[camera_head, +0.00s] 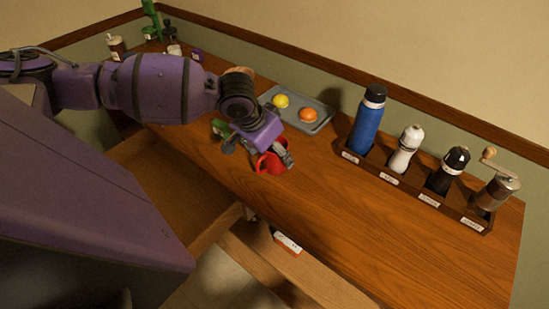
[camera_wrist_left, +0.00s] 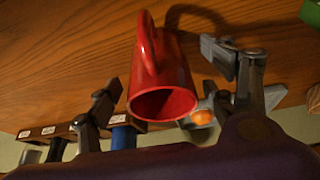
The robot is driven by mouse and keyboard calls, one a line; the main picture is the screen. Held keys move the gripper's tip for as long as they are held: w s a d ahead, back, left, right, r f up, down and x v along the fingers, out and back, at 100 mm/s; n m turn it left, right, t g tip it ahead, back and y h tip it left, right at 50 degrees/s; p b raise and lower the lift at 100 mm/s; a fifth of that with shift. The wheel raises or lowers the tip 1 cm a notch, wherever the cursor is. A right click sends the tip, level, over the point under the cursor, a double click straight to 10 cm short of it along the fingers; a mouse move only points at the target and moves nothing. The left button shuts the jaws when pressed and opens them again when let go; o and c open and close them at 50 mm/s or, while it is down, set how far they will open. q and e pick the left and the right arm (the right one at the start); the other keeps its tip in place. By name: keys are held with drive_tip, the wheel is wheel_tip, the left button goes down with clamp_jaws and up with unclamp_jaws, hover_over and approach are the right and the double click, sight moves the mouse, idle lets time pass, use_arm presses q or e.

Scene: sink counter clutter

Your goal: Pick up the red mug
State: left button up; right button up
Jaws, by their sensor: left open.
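The red mug (camera_head: 270,164) stands on the wooden counter near its front edge, partly hidden by my left gripper (camera_head: 259,154). In the left wrist view, the red mug (camera_wrist_left: 172,78) shows its open rim and its handle. There my left gripper (camera_wrist_left: 168,80) is open, with one finger on each side of the mug. A gap shows between the mug and each finger, and I cannot tell any contact. My right gripper is in neither view.
A grey tray (camera_head: 322,122) with a lemon (camera_head: 281,101) and an orange (camera_head: 308,115) lies behind the mug. A wooden rack (camera_head: 408,189) to the right holds a blue bottle (camera_head: 367,125), two shakers and a grinder (camera_head: 495,190). The front-right counter is clear.

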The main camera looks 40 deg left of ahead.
use_arm(q)
drive_tip(key=shift+w+f, duration=0.1)
drive_tip(key=shift+f, duration=0.2)
drive_tip(key=shift+c, duration=0.5)
drive_tip(key=c, duration=1.4)
drive_tip(key=shift+r, duration=0.1)
